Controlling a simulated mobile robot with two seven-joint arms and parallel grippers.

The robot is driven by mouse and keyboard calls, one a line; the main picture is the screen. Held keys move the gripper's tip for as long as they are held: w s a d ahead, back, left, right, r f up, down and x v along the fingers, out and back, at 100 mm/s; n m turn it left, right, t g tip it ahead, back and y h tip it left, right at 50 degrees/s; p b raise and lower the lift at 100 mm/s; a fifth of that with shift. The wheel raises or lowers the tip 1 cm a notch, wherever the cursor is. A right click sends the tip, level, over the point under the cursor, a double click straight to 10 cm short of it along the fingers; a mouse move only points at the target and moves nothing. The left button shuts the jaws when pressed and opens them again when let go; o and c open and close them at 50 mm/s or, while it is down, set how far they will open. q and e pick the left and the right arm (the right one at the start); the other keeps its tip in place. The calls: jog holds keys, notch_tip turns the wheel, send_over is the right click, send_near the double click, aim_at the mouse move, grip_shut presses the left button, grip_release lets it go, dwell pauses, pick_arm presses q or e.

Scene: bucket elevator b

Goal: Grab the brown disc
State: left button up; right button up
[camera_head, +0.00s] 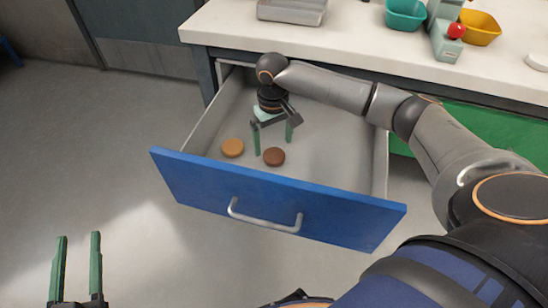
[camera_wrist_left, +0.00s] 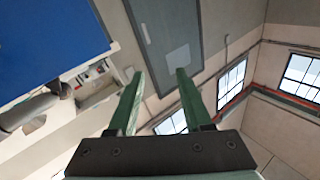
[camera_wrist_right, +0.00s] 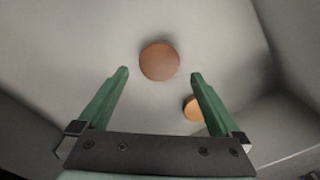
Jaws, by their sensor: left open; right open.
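The brown disc (camera_head: 274,156) lies flat on the floor of the open drawer (camera_head: 330,150), near its blue front. My right gripper (camera_head: 273,148) is inside the drawer above the disc, open with nothing between its fingers. In the right wrist view the brown disc (camera_wrist_right: 159,61) shows just beyond the gap between the green fingertips (camera_wrist_right: 159,73), apart from both. My left gripper (camera_head: 77,236) is open and empty at the lower left, outside the drawer; the left wrist view shows its two fingers (camera_wrist_left: 158,75) apart.
An orange-tan disc (camera_head: 233,148) lies left of the brown one, and it sits behind the right finger in the right wrist view (camera_wrist_right: 193,109). The blue drawer front (camera_head: 270,200) and side walls surround the discs. A white counter (camera_head: 370,50) overhangs the drawer's back.

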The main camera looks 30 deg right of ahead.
aim_at(274, 155)
notch_tip(274, 155, down, 4)
jog(key=shift+s+f+b, duration=0.1)
jog(key=shift+b, duration=0.65)
pick_arm(q)
notch_tip(274, 155, up, 10)
jog(key=s+m+t+h, duration=0.2)
jog(key=m+t+h, duration=0.1)
jog(key=h, duration=0.1)
jog(key=shift+s+d+f, duration=0.2)
jog(key=shift+s+d, duration=0.1)
jog(key=shift+d, duration=0.1)
pick_arm(e)
jog(key=shift+c, duration=0.2)
jog(key=c, duration=1.2)
jog(key=shift+c, duration=0.4)
